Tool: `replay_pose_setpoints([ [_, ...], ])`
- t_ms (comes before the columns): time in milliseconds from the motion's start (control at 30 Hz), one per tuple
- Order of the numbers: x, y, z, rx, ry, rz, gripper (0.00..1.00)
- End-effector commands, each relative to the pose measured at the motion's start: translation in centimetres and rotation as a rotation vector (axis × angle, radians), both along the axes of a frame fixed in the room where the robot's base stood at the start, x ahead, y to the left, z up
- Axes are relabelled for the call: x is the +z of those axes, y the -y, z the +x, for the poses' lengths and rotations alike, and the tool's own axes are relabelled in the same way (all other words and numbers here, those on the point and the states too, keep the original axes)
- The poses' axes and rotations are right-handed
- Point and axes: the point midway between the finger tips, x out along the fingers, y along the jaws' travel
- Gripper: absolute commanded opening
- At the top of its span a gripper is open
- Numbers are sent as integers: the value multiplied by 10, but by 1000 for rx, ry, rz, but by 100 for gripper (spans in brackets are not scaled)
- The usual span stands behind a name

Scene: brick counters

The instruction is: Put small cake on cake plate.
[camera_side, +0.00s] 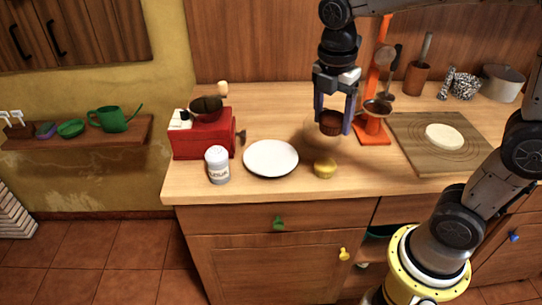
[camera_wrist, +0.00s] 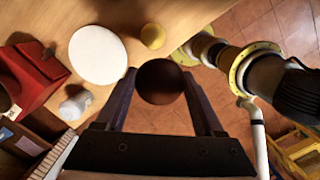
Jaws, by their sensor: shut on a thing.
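A small dark brown cake (camera_side: 331,122) is held between the fingers of my gripper (camera_side: 333,120), above the counter. The cake also shows round and dark between the two fingers in the wrist view (camera_wrist: 160,82). The white round cake plate (camera_side: 271,158) lies flat and empty on the counter, to the left of and below my gripper in the side view. The plate also shows at upper left in the wrist view (camera_wrist: 97,54). A small yellow cake (camera_side: 325,168) sits on the counter just right of the plate.
A red coffee grinder (camera_side: 203,134) and a white sugar shaker (camera_side: 217,165) stand left of the plate. An orange scale (camera_side: 372,128) stands close right of my gripper. A wooden board (camera_side: 403,128) with pale dough (camera_side: 444,137) lies farther right. The counter's front edge is near the plate.

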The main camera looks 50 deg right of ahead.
Motion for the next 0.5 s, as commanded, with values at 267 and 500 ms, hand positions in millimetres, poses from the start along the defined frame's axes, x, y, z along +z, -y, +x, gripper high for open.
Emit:
replay_pose_setpoints([
  [267, -20, -22, 22, 73, -2, 0, 14],
  [500, -43, -23, 72, 72, -3, 0, 14],
])
